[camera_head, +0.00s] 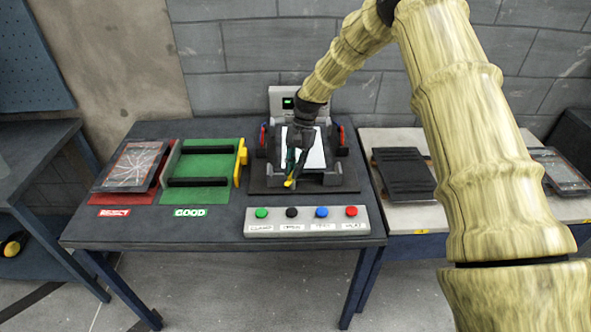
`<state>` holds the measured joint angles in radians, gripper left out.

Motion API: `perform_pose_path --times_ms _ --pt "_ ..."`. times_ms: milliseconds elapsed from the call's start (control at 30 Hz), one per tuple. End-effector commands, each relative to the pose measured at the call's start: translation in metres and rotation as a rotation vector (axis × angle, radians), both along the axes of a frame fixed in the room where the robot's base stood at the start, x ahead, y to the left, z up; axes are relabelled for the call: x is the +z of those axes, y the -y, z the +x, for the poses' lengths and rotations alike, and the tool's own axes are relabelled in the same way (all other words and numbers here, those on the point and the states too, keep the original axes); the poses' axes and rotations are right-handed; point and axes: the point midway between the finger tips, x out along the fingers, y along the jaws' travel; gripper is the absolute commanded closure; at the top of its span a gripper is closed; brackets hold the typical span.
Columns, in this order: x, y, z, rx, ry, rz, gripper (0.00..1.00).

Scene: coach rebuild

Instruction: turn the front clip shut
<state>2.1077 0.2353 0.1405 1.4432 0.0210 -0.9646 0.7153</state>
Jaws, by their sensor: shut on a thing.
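The fixture (346,187) stands on the dark table with a white-faced panel (317,154) lying in it. The front clip looks like the small yellow piece (288,184) at the fixture's front edge. My gripper (291,177) reaches down over the fixture's front left, with its fingertips shut at the yellow clip. The fingers hide part of the clip and of the panel, and I cannot tell the clip's exact angle.
A button box (306,227) with green, black, blue and red buttons sits in front of the fixture. Left are a green GOOD tray (209,194) and a red REJECT tray (116,197) holding a cracked device (133,165). Dark devices (402,172) lie on the right table.

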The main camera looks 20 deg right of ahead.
Motion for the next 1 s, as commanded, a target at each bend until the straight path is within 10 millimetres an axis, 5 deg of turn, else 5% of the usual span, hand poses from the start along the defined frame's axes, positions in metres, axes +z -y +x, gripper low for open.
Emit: perform_pose_path --times_ms 500,1000 --pt "-0.0005 -0.0042 0.0032 0.418 0.001 -0.002 1.00" --pt "0.0001 -0.0056 0.0035 0.559 0.001 0.000 1.00"
